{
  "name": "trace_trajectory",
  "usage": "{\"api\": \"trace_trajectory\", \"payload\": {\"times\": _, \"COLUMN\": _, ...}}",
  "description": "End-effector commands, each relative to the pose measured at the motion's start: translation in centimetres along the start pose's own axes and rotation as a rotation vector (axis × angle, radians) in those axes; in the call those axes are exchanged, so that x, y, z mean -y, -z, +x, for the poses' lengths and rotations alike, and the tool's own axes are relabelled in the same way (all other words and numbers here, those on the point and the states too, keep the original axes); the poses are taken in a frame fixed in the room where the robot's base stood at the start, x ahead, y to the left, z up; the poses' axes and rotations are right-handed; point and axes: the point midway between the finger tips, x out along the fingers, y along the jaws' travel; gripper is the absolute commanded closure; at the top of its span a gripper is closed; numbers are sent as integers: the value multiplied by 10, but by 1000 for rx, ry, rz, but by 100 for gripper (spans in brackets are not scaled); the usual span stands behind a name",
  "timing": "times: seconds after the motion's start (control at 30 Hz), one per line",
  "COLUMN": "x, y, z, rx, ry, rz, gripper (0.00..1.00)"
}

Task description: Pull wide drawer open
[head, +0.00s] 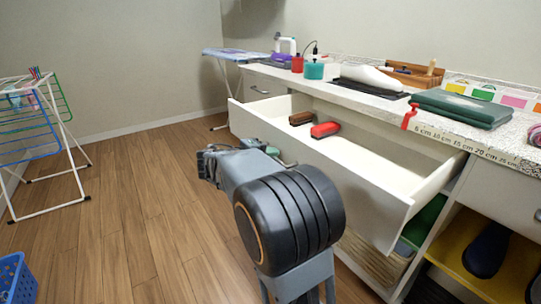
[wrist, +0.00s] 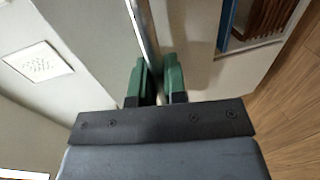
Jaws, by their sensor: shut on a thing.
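The wide white drawer (head: 368,206) stands pulled well out from under the counter, with its inside showing. A red brush (head: 325,129) and a brown brush (head: 300,118) lie in it toward the back. My gripper (head: 276,157) is at the drawer's front face, partly hidden behind my own arm in the head view. In the wrist view its green fingers (wrist: 157,88) are shut on a thin metal strip that looks like the drawer's handle (wrist: 146,32). The grip point itself is mostly hidden between the fingers.
The counter (head: 520,130) above holds a green folded item (head: 462,108), cups and an iron. A drying rack (head: 50,125) stands at left, with a blue basket (head: 17,280) at the lower left. Open shelves with shoes (head: 487,250) are at right. The wooden floor between is clear.

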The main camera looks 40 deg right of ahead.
Motion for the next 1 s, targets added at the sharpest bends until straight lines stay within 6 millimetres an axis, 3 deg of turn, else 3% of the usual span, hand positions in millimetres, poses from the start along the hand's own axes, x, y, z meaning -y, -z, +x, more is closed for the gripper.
{"api": "trace_trajectory", "payload": {"times": 0.2, "x": 0, "y": 0, "z": -1, "rx": -2, "ry": 0, "rz": 0, "gripper": 100}}
{"api": "trace_trajectory", "payload": {"times": 0.23, "x": 0, "y": 0, "z": -1, "rx": -2, "ry": 0, "rz": 0, "gripper": 85}}
{"api": "trace_trajectory", "payload": {"times": 0.47, "x": 0, "y": 0, "z": -1, "rx": -2, "ry": 0, "rz": 0, "gripper": 63}}
{"api": "trace_trajectory", "payload": {"times": 0.77, "x": -1, "y": 1, "z": -5, "rx": -3, "ry": 0, "rz": 0, "gripper": 63}}
{"api": "trace_trajectory", "payload": {"times": 1.0, "x": -3, "y": 1, "z": -43, "rx": -7, "ry": 0, "rz": -1, "gripper": 63}}
